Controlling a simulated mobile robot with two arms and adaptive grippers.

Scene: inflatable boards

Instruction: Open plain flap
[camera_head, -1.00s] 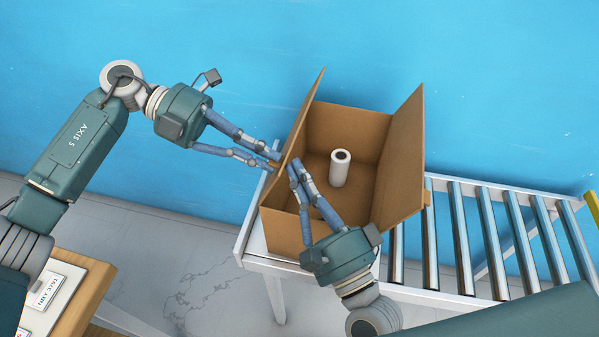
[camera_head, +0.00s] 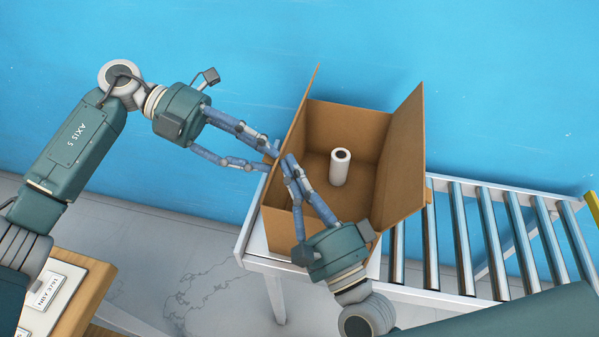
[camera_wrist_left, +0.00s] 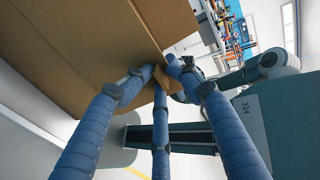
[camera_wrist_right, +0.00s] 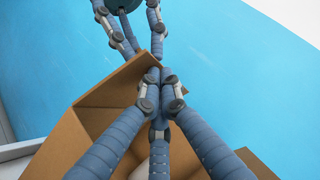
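The open cardboard box (camera_head: 278,232) stands on the conveyor's left end. Its plain left flap (camera_head: 304,108) stands up, leaning slightly outward; it also shows in the left wrist view (camera_wrist_left: 75,45) and the right wrist view (camera_wrist_right: 105,90). My left gripper (camera_head: 272,158) is outside this flap, its fingers parted at the flap's near end; part of the tips is hidden. My right gripper (camera_head: 287,160) reaches over the box from the front. Its fingertips are together against the inner side of the flap near its edge. No cardboard is clearly visible between them.
The right flap (camera_head: 402,160) stands upright. A white roll (camera_head: 340,168) stands inside the box. Conveyor rollers (camera_head: 462,235) run clear to the right. A blue wall (camera_head: 480,80) is behind, and a wooden table (camera_head: 88,295) is at lower left.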

